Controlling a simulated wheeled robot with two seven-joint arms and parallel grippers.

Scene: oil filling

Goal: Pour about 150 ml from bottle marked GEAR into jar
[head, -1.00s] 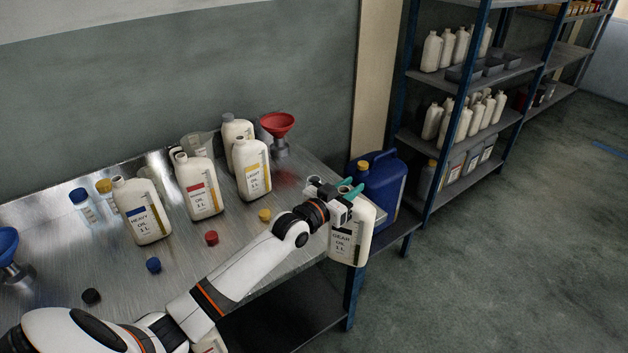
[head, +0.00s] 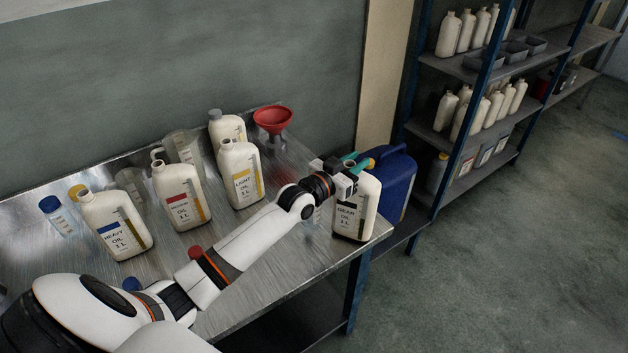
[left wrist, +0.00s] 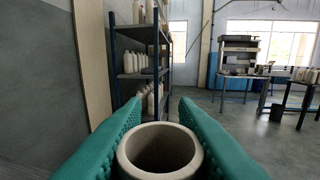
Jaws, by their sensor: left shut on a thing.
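The GEAR bottle (head: 356,205) is white with a dark label band and is upright at the table's right end. My left gripper (head: 350,168) is shut on its neck. In the left wrist view, the teal fingers (left wrist: 158,125) flank the bottle's open round mouth (left wrist: 160,150). I cannot tell whether its base touches the table. A clear jug (head: 183,147) stands at the back, and another clear vessel (head: 130,181) is partly hidden behind the HEAVY bottle. I cannot tell which is the jar. Something clear shows partly behind my arm near the GEAR bottle. My right gripper is out of view.
The HEAVY (head: 114,226), red-labelled (head: 180,198) and LIGHT (head: 239,176) bottles stand in a row on the metal table. A red funnel (head: 273,121) is behind. A blue canister (head: 397,185) is right of the GEAR bottle. Loose caps lie near my arm.

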